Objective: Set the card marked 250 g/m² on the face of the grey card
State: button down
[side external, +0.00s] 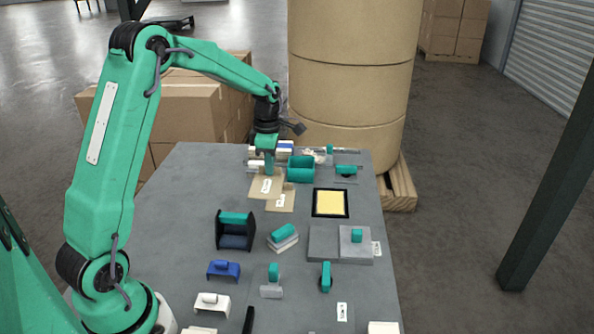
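Two tan cards with white labels lie on the grey table near its far left part: a larger one (257,189) and a smaller one (284,206) in front of it. The print is too small to read, so I cannot tell which is marked 250 g/m². My gripper (269,173) points straight down at the far edge of the larger card. I cannot tell whether it touches or holds anything there. A plain grey square (322,250) lies at the right of the table, beside a lighter grey square (352,257) with a teal knob. Either may be the grey card.
A teal box (301,168) stands close right of my gripper. A black-framed yellow pad (330,203) lies right of the cards. A dark holder (235,232) and several small handled blocks fill the near half. Large kraft rolls (350,90) stand behind the table.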

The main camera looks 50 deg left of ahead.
jog(key=shift+w, duration=0.1)
jog(key=m, duration=0.2)
jog(key=w+d+m, duration=0.1)
jog(key=m, duration=0.1)
jog(key=shift+w+d+f, duration=0.15)
jog(key=shift+d+f, duration=0.05)
jog(key=w+d+f+m, duration=0.1)
jog(key=w+d+m, duration=0.3)
jog(key=m, duration=1.2)
jog(key=w+d+f+m, duration=0.2)
jog(key=d+m, duration=0.6)
jog(key=m, duration=0.8)
jog(key=w, duration=0.2)
jog(key=shift+w, duration=0.4)
jog(key=shift+d+f, duration=0.1)
jog(key=shift+f, duration=0.1)
send_over(330, 214)
jog(key=shift+f, duration=2.4)
jog(key=shift+f, duration=0.9)
